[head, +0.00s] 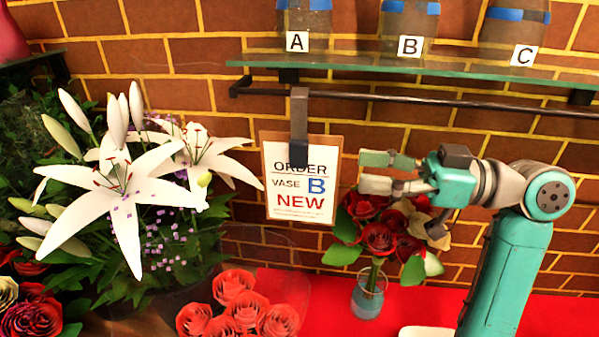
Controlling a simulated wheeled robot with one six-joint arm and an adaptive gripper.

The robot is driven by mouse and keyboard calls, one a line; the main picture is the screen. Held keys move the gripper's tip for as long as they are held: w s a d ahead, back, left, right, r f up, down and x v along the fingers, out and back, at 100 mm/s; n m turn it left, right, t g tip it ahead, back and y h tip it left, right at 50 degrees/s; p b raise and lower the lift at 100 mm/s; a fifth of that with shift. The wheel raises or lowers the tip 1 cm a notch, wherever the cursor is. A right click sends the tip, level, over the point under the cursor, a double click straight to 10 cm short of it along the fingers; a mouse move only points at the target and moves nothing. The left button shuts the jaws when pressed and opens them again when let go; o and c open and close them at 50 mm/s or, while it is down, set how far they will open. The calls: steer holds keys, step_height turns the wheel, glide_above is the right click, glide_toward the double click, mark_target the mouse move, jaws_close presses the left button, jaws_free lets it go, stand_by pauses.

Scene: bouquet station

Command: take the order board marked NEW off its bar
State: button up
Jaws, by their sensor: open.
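The order board (300,205) hangs upright from the dark bar (400,98) by a grey hook (299,120). It has a brown backing and a white sheet reading ORDER, VASE B and NEW in red. My gripper (362,172) is just right of the board, at the height of its upper part, with its fingers pointing left. The fingers are parted, with a gap between them, and they hold nothing. I see no clear contact with the board, but cannot tell how far in front of or behind it the fingertips are.
A glass shelf (420,66) above holds vases labelled A, B and C. White lilies (128,200) reach close to the board's left side. A small glass vase of red roses (369,292) stands on the red cloth (340,315), below my gripper. More red roses (240,308) are below the board.

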mark_target(308, 157)
steer(key=shift+n+g, duration=0.3)
steer(key=a, duration=0.3)
steer(key=w+a, duration=0.1)
steer(key=a, duration=0.3)
steer(key=w+a+r, duration=0.1)
steer(key=a, duration=0.2)
steer(key=shift+w+a, duration=0.15)
steer(key=shift+w, duration=0.1)
jaws_close()
